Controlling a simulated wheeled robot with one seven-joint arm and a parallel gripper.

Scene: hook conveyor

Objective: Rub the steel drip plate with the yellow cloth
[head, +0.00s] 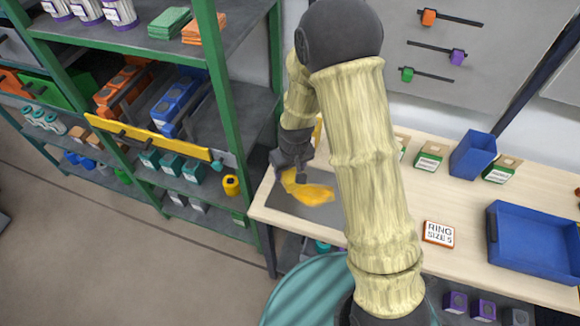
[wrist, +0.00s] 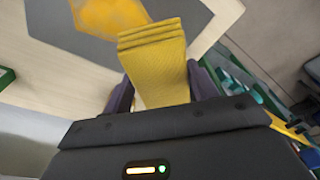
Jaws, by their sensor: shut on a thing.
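The steel drip plate (head: 326,214) is a flat grey plate on the left end of the pale wooden bench. It also shows at the top of the wrist view (wrist: 60,22), with an orange-yellow smear (wrist: 108,14) on it. The smear (head: 316,194) shows in the head view too. My gripper (wrist: 155,88) is shut on the folded yellow cloth (wrist: 156,62), which sticks out past the fingers. In the head view my gripper is over the plate's left part, with the cloth (head: 289,180) beside the smear. I cannot tell whether the cloth touches the plate.
A green shelf rack (head: 222,90) stands close to the left of the bench. A "RING SIZE 5" sign (head: 438,234), a blue tray (head: 535,268) and a blue bin (head: 472,155) are on the bench further right. Bench surface between sign and bin is clear.

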